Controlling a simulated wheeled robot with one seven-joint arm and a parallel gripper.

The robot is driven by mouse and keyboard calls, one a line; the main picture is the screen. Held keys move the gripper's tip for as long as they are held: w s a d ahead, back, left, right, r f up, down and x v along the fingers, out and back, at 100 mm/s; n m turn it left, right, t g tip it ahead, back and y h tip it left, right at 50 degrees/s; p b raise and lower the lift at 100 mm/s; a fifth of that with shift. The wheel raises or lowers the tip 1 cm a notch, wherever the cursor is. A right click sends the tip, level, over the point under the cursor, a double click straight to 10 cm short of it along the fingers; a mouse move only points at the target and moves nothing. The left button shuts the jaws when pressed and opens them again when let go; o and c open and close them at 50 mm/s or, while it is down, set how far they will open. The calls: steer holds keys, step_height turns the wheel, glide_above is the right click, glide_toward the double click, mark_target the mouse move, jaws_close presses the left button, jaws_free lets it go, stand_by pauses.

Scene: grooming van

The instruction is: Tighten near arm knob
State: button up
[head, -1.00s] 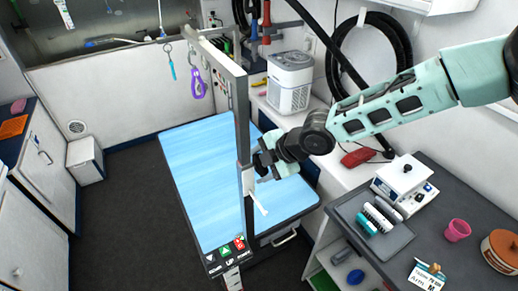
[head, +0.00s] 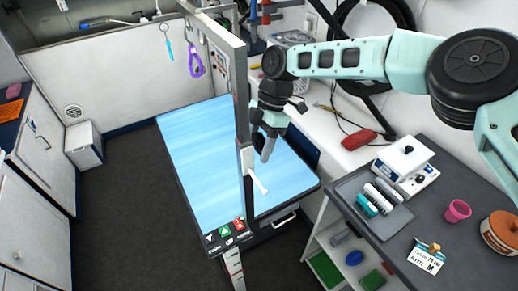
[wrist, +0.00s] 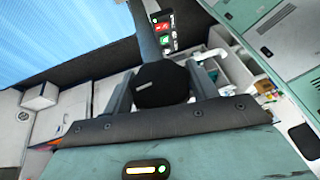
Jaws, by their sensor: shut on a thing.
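A dark, round-faced knob (wrist: 163,84) sits between the two fingers of my gripper (wrist: 161,90) in the wrist view. The fingers are shut on its sides. In the head view my gripper (head: 264,145) points down beside the grey upright post (head: 241,90) of the grooming arm, at the right of the post. The knob cannot be made out there. A white lever-like piece (head: 258,183) sticks out from the post just below my gripper. The blue grooming table (head: 205,150) lies behind and below the post.
A control panel (head: 228,235) with red and green buttons is at the post's foot. A purple loop (head: 195,64) hangs from the grooming arm. To the right, a grey counter holds a brush tray (head: 393,222), a pink cup (head: 457,210) and a white device (head: 405,160).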

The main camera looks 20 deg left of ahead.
steer(key=shift+f+g+h+b, duration=0.15)
steer(key=shift+g+h+b, duration=0.15)
steer(key=shift+h+b, duration=0.1)
stand_by(0.3)
steer(key=o, duration=1)
steer(key=shift+w+r+b, duration=0.3)
steer(key=shift+r+b, duration=0.1)
steer(key=shift+r, duration=0.1)
steer(key=p+v, duration=0.6)
steer(key=v, duration=0.4)
steer(key=shift+r, duration=0.45)
